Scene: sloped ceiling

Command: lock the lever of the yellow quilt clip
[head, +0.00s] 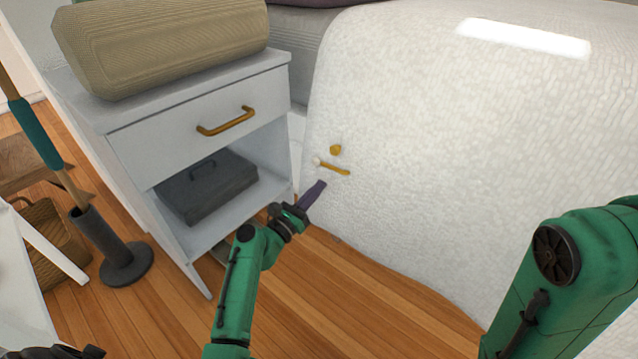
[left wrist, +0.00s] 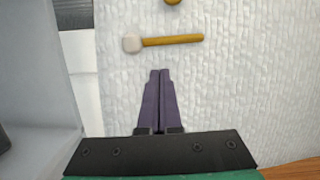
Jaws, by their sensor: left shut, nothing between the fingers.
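The yellow quilt clip (head: 335,149) is a small yellow knob on the side of the white quilt (head: 400,160). Just below it is its yellow lever (head: 334,168), with a white end at the left. In the head view the lever slopes down to the right. In the left wrist view the lever (left wrist: 172,41) lies nearly level, and only the bottom of the clip's knob (left wrist: 172,2) shows at the top edge. My left gripper (head: 320,184) has purple fingers, shut and empty, just below the lever and apart from it. My right gripper is not in view.
A white nightstand (head: 190,130) stands close on the left, with a brass handle, a grey box (head: 207,186) on its shelf and a beige woven cushion-like object (head: 165,40) on top. A dark stand (head: 125,262) holds a stick. Wooden floor (head: 370,300) is clear below the quilt.

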